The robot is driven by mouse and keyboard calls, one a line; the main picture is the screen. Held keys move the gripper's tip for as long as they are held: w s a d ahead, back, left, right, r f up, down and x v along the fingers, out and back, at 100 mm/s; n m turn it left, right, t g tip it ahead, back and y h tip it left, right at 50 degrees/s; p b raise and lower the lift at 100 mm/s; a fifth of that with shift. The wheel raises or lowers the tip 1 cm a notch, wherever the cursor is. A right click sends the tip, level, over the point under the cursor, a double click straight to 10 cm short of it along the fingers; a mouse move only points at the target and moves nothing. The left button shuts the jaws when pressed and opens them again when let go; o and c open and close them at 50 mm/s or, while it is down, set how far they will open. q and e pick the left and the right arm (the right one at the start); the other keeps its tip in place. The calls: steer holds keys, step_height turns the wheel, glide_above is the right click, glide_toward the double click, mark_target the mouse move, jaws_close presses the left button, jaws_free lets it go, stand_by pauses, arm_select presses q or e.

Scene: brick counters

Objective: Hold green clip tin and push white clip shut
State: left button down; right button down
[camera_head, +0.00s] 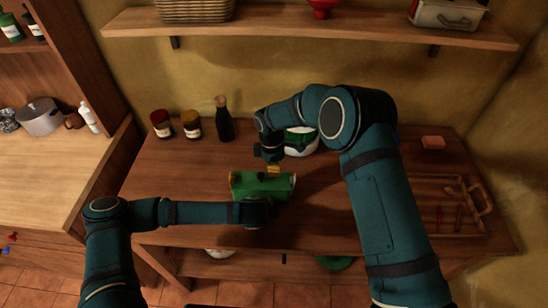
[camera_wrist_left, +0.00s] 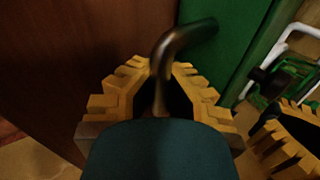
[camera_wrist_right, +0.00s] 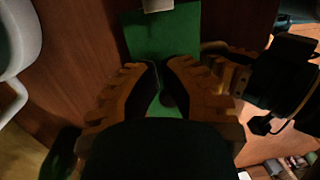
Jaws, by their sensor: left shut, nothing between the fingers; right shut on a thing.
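The green clip tin (camera_head: 252,186) lies on the wooden counter, between my two grippers. My right gripper (camera_head: 274,169) comes down from behind and is shut on the tin at its far edge; the right wrist view shows its green surface (camera_wrist_right: 150,40), but the exact grip is dark. My left gripper (camera_wrist_left: 165,72) is shut by the tin's near side, with a curved dark metal handle (camera_wrist_left: 180,45) right in front of its fingers. A white wire clip (camera_wrist_left: 292,32) shows against the green in the left wrist view. I cannot tell how far the clip is closed.
A white and green pot (camera_head: 300,146) stands behind my right gripper. A dark bottle (camera_head: 223,122) and two jars (camera_head: 191,125) stand at the back left. A wooden tray (camera_head: 440,190) lies on the right, with an orange block (camera_head: 433,142) behind it. The counter's left front is clear.

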mark_target(289, 179)
steer(key=shift+s+d+f, duration=0.1)
steer(key=shift+s+f, duration=0.05)
steer(key=shift+f, duration=0.8)
steer(key=d, duration=0.2)
steer(key=shift+d, duration=0.3)
steer(key=shift+d+f, duration=0.15)
steer(key=shift+d, duration=0.5)
steer(key=shift+d+y, duration=0.3)
